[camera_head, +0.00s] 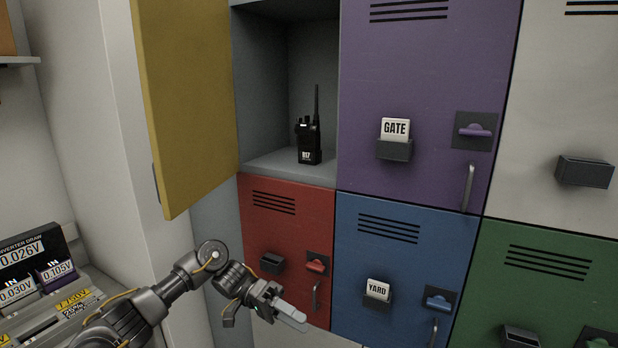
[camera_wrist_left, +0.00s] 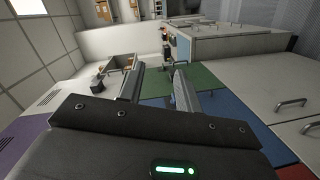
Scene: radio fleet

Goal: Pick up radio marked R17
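A black handheld radio (camera_head: 309,140) with a long antenna stands upright on the floor of an open locker compartment (camera_head: 270,165) in the head view. Its small white label seems to read R17, but the print is tiny. My left gripper (camera_head: 287,318) is below and left of the radio, in front of the red locker door (camera_head: 290,215), apart from the radio. In the left wrist view its two fingers (camera_wrist_left: 155,88) stand apart with nothing between them. The radio does not show in the left wrist view. My right gripper is not in view.
The yellow door (camera_head: 188,100) stands open left of the compartment. A purple door marked GATE (camera_head: 430,90) is to the right. A blue door marked YARD (camera_head: 400,255) and a green door (camera_head: 545,285) are below, with protruding handles and card holders. Meters (camera_head: 40,275) sit at lower left.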

